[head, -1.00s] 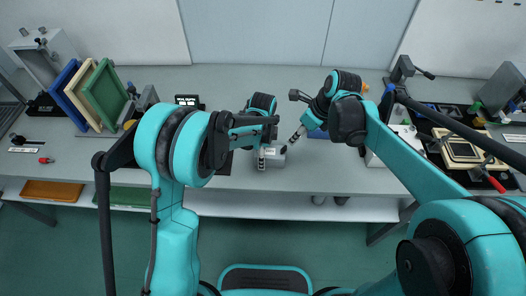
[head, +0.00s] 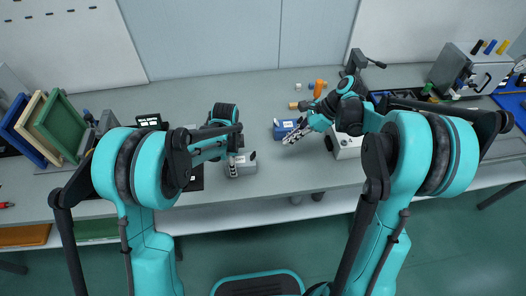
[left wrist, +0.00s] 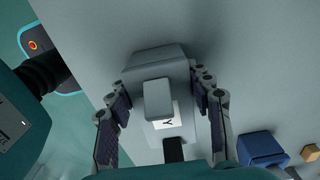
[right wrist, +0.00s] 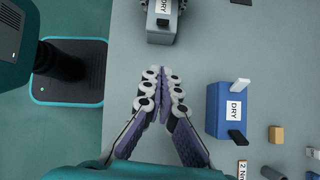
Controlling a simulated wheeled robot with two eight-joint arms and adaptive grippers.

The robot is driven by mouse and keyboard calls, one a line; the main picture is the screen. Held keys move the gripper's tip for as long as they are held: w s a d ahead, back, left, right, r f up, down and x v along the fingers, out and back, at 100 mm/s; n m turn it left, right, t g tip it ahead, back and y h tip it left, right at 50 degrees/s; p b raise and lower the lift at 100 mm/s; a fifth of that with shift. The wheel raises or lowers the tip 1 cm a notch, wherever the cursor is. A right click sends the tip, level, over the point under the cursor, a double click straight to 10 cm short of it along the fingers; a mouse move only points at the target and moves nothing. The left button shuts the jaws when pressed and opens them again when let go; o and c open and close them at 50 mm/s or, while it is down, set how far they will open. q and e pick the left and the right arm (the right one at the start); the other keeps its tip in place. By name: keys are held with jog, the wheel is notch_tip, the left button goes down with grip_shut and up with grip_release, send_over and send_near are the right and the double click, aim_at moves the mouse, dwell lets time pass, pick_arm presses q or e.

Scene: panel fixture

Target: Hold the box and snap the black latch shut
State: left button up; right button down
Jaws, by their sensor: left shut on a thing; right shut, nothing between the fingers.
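A grey box (head: 246,161) with a DRY label stands on the bench. My left gripper (head: 233,168) is shut on it, with one finger on each side in the left wrist view. There, a light grey tab (left wrist: 158,99) shows on the box, and the black latch (left wrist: 173,149) shows at its lower end. The black latch (right wrist: 162,22) also shows in the right wrist view; whether it is snapped shut I cannot tell. My right gripper (right wrist: 160,78) is shut and empty, apart from the grey box, between it and a blue box.
The blue box (right wrist: 225,112), also labelled DRY, stands right of my right gripper with a white tab and a black piece. Small orange and tan pieces (head: 319,88) lie behind it. A white machine (head: 347,147) stands further right. Bare bench lies between the two boxes.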

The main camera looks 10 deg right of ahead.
aim_at(253, 156)
jog(key=shift+d+f+n+y, duration=0.2)
jog(key=shift+d+n+y, duration=0.3)
jog(key=shift+d, duration=0.4)
jog(key=x, duration=0.9)
jog(key=shift+a+f, duration=0.15)
jog(key=shift+f, duration=0.05)
jog(key=a, duration=0.1)
jog(key=a+r, duration=0.1)
jog(key=a, duration=0.1)
jog(key=shift+a+r, duration=0.25)
jog(key=shift+a, duration=0.2)
